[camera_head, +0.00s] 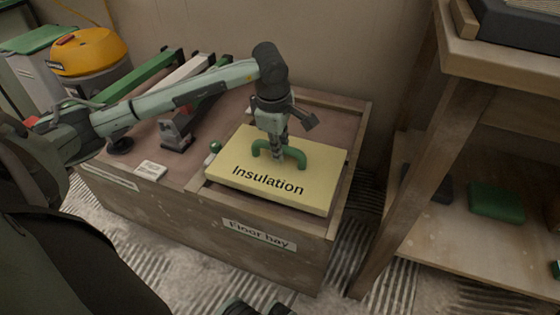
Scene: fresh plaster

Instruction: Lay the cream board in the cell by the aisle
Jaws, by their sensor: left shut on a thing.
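The cream board (232,172), marked "Insulation", lies roughly flat at the right part of a wooden bay (190,223) labelled "Floor bay". A green handle (297,153) stands on its top. My left gripper (280,152) points down from above and is shut on this handle. The board covers most of the bay's right part, and its near right corner reaches close to the front right rim. I cannot tell whether it rests on the bay or hangs just above it. The cell floor under it is hidden.
A grey clamp-like tool (178,133) and a small white card (151,170) lie on the bay's left part. A yellow-topped vacuum (90,50) stands behind at left. A wooden shelf unit (400,210) with a green block (495,201) stands at right, across a narrow floor gap.

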